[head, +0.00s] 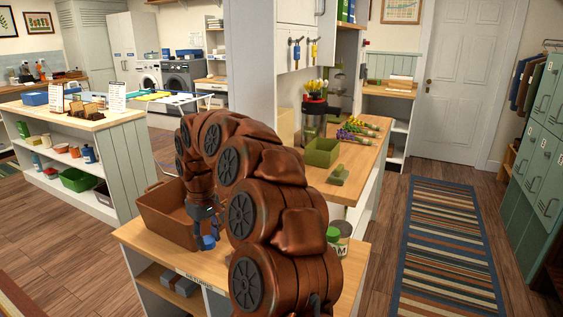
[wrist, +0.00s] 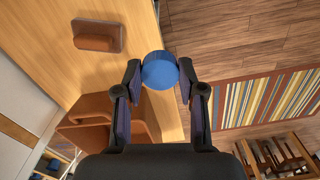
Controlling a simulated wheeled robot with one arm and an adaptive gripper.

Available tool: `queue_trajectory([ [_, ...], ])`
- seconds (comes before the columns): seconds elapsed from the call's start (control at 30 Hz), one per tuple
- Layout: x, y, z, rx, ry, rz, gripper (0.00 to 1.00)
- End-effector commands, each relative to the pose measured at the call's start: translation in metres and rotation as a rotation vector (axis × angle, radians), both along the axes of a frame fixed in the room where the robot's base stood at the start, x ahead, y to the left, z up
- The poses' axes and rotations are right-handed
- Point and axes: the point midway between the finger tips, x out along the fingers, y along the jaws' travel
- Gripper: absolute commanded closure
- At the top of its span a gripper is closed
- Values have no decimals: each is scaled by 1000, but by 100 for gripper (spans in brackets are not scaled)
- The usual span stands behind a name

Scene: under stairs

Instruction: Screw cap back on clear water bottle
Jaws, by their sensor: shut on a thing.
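A round blue cap (wrist: 160,70) sits between my fingertips in the wrist view. My gripper (wrist: 161,77) is shut on its sides. In the head view, my gripper (head: 206,230) points down over the wooden counter (head: 183,266), with the blue cap (head: 208,242) at its tips. I cannot tell how far the cap is above the counter. I cannot make out the clear water bottle in either view; anything directly under the cap is hidden in the wrist view.
A brown crate (head: 160,218) stands on the counter just left of my gripper. Jars, one with a green lid (head: 333,235), stand at the counter's right, partly behind my arm. A striped rug (head: 450,240) lies right.

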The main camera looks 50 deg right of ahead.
Motion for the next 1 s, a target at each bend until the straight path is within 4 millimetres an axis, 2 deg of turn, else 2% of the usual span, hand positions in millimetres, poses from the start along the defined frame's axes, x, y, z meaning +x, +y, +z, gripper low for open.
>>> queue_trajectory([
  [0.03, -8, -16, 23, 0, 0, -1, 100],
  [0.3, -51, -85, 81, -2, 2, 38, 100],
  [0.5, -86, -126, 118, -2, 3, 65, 100],
  [0.73, -112, -152, 139, -2, 4, 87, 100],
  [1.0, -117, -157, 136, -3, 4, 93, 100],
])
